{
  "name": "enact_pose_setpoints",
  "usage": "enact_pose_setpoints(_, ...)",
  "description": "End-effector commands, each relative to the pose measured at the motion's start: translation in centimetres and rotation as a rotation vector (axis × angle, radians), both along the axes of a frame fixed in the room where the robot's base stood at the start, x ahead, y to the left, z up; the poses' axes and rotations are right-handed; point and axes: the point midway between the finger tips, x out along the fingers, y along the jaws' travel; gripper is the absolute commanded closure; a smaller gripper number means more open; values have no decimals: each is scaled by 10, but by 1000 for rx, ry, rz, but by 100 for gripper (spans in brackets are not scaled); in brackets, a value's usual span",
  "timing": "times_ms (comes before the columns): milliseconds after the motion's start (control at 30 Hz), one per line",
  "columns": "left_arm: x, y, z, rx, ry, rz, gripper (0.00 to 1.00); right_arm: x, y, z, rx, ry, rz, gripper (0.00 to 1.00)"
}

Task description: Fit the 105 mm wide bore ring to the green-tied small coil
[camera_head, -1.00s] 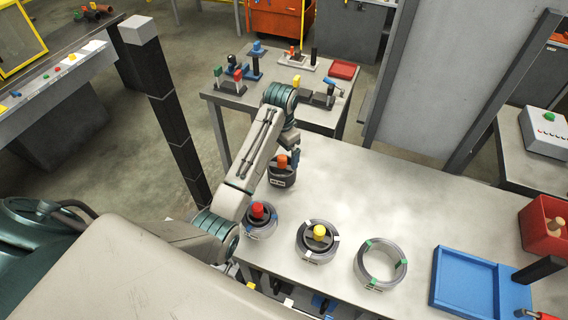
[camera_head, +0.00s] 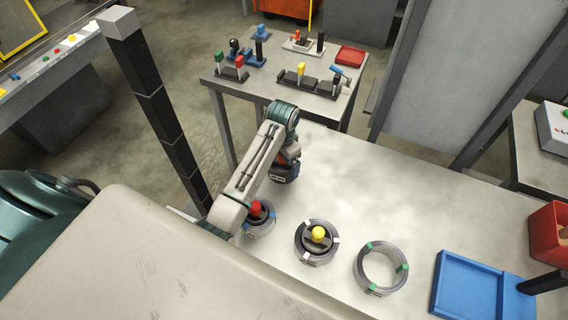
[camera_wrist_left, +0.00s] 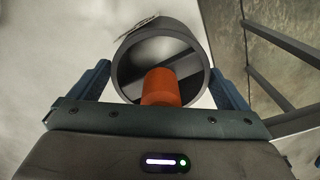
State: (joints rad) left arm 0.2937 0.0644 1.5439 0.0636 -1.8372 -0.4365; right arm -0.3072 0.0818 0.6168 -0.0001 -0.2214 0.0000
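The green-tied coil (camera_head: 362,278) is a grey wire ring with green ties and an open, empty centre. It lies flat on the pale table at the right of the row. A dark ring piece with an orange knob and a label (camera_head: 279,179) stands at the far left of the table. My left gripper (camera_wrist_left: 160,88) is over this piece. In the left wrist view, its two fingers stand apart on either side of the dark ring (camera_wrist_left: 204,58), with the orange knob (camera_wrist_left: 160,90) between them and clear gaps beside the knob. The label's size text is unreadable. My right gripper is not visible.
A coil with a red knob (camera_head: 256,209) and a white-tied coil with a yellow knob (camera_head: 318,234) stand beside the green-tied coil. A blue tray (camera_head: 440,285) and a red bin (camera_head: 548,232) are at the right. The table behind the coils is clear.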

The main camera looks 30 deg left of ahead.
Motion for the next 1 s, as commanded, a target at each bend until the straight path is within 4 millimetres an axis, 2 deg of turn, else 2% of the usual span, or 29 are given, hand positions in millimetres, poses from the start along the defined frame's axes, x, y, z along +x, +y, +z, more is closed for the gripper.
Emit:
enact_pose_setpoints(33,0,0,0,0,0,0,14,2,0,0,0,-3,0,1)
enact_pose_setpoints(167,0,0,0,0,0,0,38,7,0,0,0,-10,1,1)
enact_pose_setpoints(333,0,0,4,0,-1,0,39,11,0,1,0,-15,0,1)
enact_pose_setpoints(800,1,0,38,0,-2,0,39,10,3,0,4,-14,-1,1)
enact_pose_setpoints(1000,0,0,41,0,0,0,39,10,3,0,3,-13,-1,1)
